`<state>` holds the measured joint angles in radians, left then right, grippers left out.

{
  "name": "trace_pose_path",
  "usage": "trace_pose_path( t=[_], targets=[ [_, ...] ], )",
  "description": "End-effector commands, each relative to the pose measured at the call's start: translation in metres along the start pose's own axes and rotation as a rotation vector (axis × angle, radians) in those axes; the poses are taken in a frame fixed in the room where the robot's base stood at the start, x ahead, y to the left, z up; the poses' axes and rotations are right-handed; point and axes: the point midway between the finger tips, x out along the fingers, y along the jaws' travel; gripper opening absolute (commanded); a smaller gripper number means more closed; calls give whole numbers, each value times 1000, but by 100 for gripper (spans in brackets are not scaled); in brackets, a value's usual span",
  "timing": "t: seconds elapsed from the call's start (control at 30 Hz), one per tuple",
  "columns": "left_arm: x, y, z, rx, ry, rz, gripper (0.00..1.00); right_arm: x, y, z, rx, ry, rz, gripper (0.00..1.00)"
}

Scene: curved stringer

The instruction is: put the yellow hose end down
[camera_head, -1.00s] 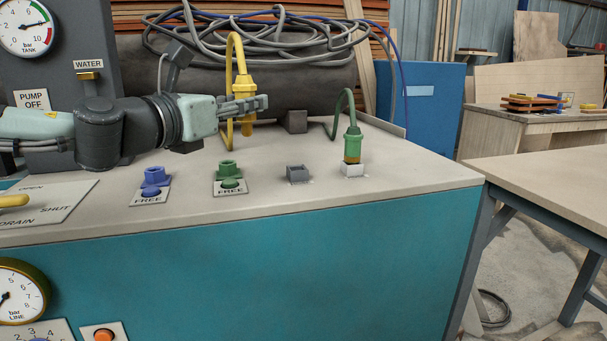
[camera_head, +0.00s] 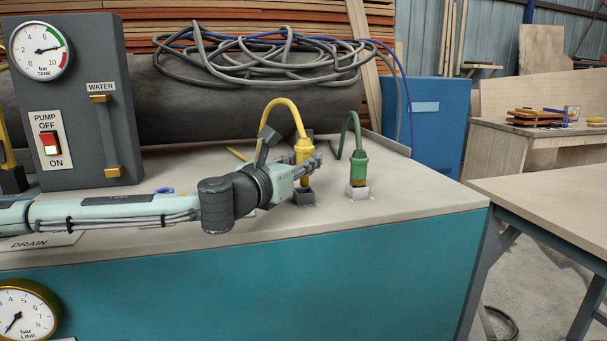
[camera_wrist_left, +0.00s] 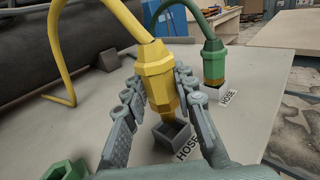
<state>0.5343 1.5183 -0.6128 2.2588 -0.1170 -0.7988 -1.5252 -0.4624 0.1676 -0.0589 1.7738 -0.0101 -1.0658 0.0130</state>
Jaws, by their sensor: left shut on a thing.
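The yellow hose end (camera_head: 303,150) hangs upright with its yellow hose looping up from the top. My left gripper (camera_head: 306,170) is shut on it. In the left wrist view the gripper fingers (camera_wrist_left: 155,100) lie on both sides of the yellow hose end (camera_wrist_left: 156,72). Its narrow tip is over the open grey square holder (camera_wrist_left: 172,138), at about the rim. I cannot tell whether the tip is inside. The holder also shows below the gripper in the head view (camera_head: 304,198). My right gripper is not in view.
A green hose end (camera_head: 359,168) stands upright in a white holder (camera_head: 358,191) just right of the grey one. HOSE labels lie beside both. A green fitting (camera_wrist_left: 68,170) is at the bottom left of the wrist view. The bench top (camera_head: 430,190) is clear at the right.

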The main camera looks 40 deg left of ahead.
Motion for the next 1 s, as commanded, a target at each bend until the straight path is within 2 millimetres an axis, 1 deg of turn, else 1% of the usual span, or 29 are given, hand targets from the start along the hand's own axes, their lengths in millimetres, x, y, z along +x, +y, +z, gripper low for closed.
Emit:
trace_pose_path(
  t=[0.03,0.17,0.6,0.63,0.7,0.77,0.8,1.0],
  targets=[
    [0,0,-13,2,5,0,0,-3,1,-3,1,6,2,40],
    [0,0,-28,1,2,0,0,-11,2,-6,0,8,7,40],
    [0,0,-32,0,0,0,0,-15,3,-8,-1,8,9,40],
    [0,0,-32,0,1,0,29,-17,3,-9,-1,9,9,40],
    [0,0,-32,0,2,0,37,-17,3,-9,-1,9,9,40],
    [0,0,-32,0,2,0,45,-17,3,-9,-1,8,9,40],
    [0,0,-32,0,2,0,47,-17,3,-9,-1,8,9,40],
    [0,0,-32,0,2,0,47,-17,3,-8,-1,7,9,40]
  ],
)
